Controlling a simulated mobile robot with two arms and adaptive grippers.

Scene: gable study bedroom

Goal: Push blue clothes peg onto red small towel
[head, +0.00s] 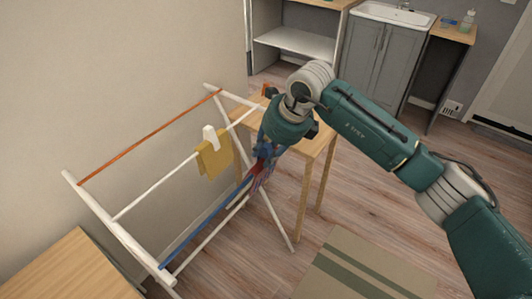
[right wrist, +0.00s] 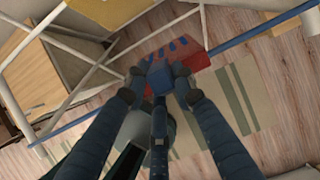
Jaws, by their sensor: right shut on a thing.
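The blue clothes peg (right wrist: 160,77) is between the fingertips of my right gripper (right wrist: 158,85) in the right wrist view. The gripper is shut on it. The red small towel (right wrist: 197,60) has blue marks and hangs by a blue rail of the drying rack, just beyond the peg. The peg overlaps the towel in this view; I cannot tell whether they touch. In the head view my right gripper (head: 264,155) reaches down over the rack and mostly covers the towel (head: 258,179). The peg is hard to make out there. My left gripper is not in view.
The white drying rack (head: 123,239) also holds a yellow towel (head: 214,158) with a white peg (head: 210,137). A wooden table (head: 313,146) stands close behind my right gripper. A striped mat (head: 362,267) lies on the open floor at front right.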

